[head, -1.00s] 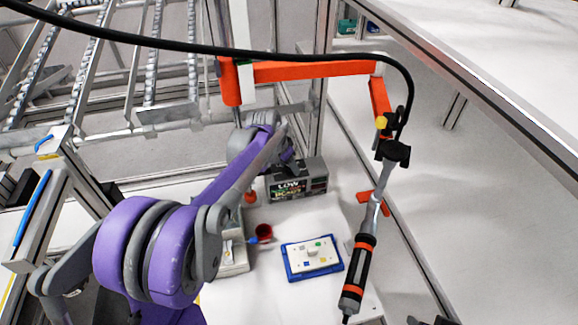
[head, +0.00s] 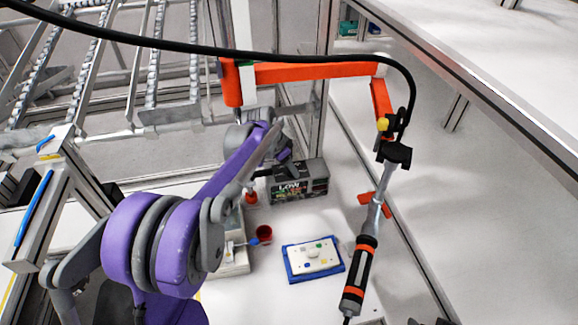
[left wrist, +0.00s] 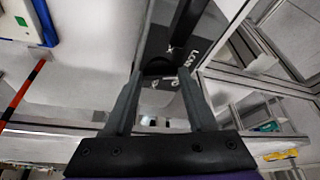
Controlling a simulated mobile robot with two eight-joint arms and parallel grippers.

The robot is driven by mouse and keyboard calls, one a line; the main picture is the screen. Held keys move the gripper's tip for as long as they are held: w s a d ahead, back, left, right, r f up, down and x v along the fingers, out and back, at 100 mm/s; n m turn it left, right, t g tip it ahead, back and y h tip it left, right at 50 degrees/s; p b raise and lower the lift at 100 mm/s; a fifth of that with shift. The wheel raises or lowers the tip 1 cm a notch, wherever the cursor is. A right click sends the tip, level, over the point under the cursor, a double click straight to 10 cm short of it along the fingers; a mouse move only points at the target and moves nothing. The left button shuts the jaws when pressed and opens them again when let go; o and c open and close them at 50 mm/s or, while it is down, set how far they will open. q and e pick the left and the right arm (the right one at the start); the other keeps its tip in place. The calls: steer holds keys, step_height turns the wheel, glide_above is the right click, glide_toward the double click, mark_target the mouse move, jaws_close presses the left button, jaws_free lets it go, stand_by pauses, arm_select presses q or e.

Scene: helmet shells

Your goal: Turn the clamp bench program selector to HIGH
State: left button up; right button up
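The clamp bench selector box (head: 300,186) is a dark grey unit at the back of the white table, with "LOW" lettering on its face. My left gripper (head: 282,160) is at the box's upper left in the head view, partly hidden by its own wrist. In the left wrist view its two fingers (left wrist: 160,82) are spread apart. A dark round knob (left wrist: 158,66) shows between and just beyond the fingertips, beside white lettering on the dark panel. Contact cannot be told. Dark tips at the head view's bottom right edge may be my right gripper (head: 430,322), mostly cut off.
A hanging screwdriver tool (head: 360,275) on an orange arm (head: 315,71) stands right of the box.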

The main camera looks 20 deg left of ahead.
arm_select(q)
steer(key=o, duration=0.4)
steer(key=shift+c, duration=0.2)
